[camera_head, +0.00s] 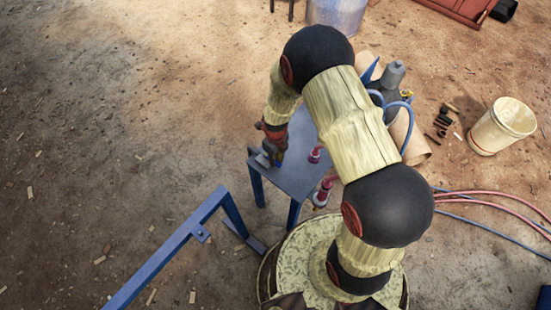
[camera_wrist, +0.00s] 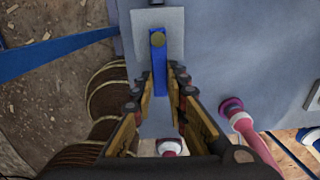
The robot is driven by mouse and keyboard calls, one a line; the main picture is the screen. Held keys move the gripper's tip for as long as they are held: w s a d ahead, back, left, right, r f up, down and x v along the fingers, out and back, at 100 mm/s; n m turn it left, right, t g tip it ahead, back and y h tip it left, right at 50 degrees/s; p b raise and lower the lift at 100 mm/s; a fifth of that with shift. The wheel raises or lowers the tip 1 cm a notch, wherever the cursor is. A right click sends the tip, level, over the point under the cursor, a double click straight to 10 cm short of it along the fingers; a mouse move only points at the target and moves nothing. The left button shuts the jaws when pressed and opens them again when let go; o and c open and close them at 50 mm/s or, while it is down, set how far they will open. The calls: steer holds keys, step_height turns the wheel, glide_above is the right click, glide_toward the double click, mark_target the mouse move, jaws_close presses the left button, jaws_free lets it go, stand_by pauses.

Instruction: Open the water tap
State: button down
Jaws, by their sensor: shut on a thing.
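The water tap's blue lever (camera_wrist: 158,50) shows in the wrist view, with a round brass-coloured screw near its far end. It sits in front of a grey plate (camera_wrist: 170,22). My gripper (camera_wrist: 159,78) has its two fingers on either side of the lever's near part and is shut on it. In the head view my gripper (camera_head: 271,152) is at the left edge of a grey-blue table (camera_head: 296,178). The tap's body is mostly hidden there by my gripper.
A blue frame (camera_head: 165,252) stands at the left front. Hoses (camera_head: 490,204) and a white bucket (camera_head: 500,127) lie right. Bare ground is free at left.

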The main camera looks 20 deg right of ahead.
steer(key=c, duration=1.8)
jaws_free()
steer(key=shift+o, duration=0.2)
step_height(320, 180, up, 12)
